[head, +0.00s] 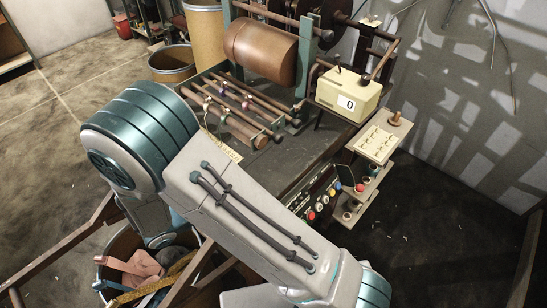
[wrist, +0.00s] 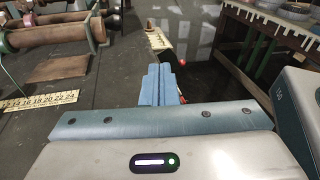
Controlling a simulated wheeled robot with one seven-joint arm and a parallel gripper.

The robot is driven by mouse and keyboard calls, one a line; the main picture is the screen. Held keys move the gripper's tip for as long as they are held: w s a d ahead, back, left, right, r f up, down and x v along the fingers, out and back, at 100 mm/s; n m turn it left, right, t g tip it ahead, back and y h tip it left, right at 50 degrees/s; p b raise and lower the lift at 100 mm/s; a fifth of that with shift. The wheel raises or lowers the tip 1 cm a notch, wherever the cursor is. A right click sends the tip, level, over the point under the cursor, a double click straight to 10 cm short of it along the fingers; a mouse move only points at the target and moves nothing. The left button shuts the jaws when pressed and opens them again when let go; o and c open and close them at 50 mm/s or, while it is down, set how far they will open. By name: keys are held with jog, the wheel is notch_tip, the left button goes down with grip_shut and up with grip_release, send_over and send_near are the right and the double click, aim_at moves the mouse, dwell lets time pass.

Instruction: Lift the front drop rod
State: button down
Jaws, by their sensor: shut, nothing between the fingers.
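Several parallel brown rods (head: 245,103) lie across the machine bed in front of the large brown roller (head: 262,50), in the head view. I cannot tell for certain which of them is the front drop rod. In the wrist view, a brown roller (wrist: 50,37) and darker rods show at the upper left, apart from my gripper. My gripper (wrist: 160,72) is shut, its blue fingers together and empty, over the dark table edge to the right of the rods. In the head view my own arm hides the gripper.
A cream counter box (head: 348,92) reading 0 stands at the table's right. A ruler strip (wrist: 40,101) and a brown plate (wrist: 62,68) lie on the table. Buttons (head: 322,203) line the front. A scrap bin (head: 125,245) stands lower left. A shelf with rolls (wrist: 285,22) is at right.

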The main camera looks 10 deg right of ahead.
jog(key=a+f+n+t, duration=0.4)
jog(key=a, duration=0.1)
jog(key=shift+a+f+n+t+b, duration=0.1)
jog(key=shift+f+n+t+b, duration=0.15)
jog(key=shift+n+t+b, duration=0.15)
jog(key=p+x, duration=0.3)
jog(key=x, duration=1.7)
jog(key=shift+w, duration=0.15)
